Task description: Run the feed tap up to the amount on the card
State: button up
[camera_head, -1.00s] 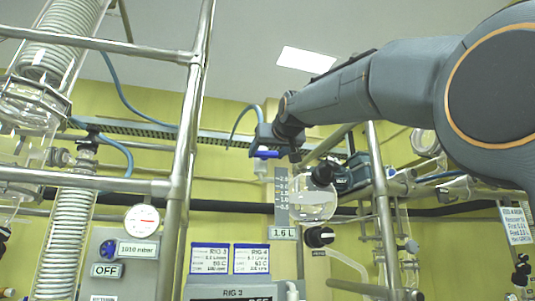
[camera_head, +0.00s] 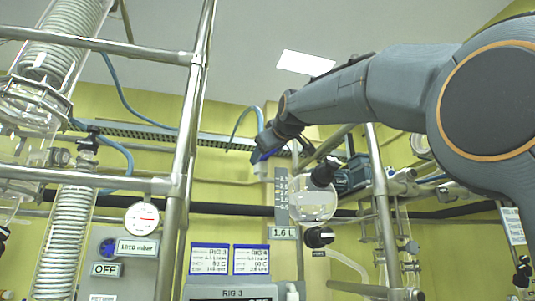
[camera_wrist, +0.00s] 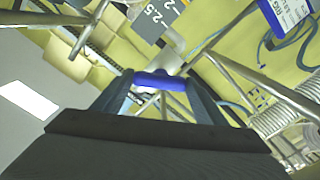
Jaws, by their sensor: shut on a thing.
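My gripper (camera_head: 264,156) is shut on a blue tap handle, the feed tap, above the round glass vessel. In the wrist view the blue handle (camera_wrist: 160,81) lies between the two fingers of my gripper (camera_wrist: 158,84). The round glass feed vessel (camera_head: 312,205) hangs beside a grey scale strip (camera_head: 281,196) with white marks. A label under it reads 1.6 L (camera_head: 284,233). Two blue-edged cards stand below, the RIG 3 card (camera_head: 209,259) and the RIG 4 card (camera_head: 251,259); their small print is hard to read.
Steel frame tubes (camera_head: 187,130) rise left of my gripper, and another upright (camera_head: 381,200) stands to the right. A coiled glass condenser (camera_head: 66,235) is at left. A gauge (camera_head: 142,219), a 1010 mbar display and an OFF label (camera_head: 105,270) are at lower left.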

dwell(0.3)
jog(key=o, duration=1.1)
jog(key=shift+c, duration=0.2)
jog(key=shift+s, duration=0.1)
jog(key=b+v, duration=0.3)
jog(key=v, duration=0.4)
jog(key=shift+s+b, duration=0.3)
jog(key=shift+b, duration=0.1)
jog(key=shift+d, duration=0.15)
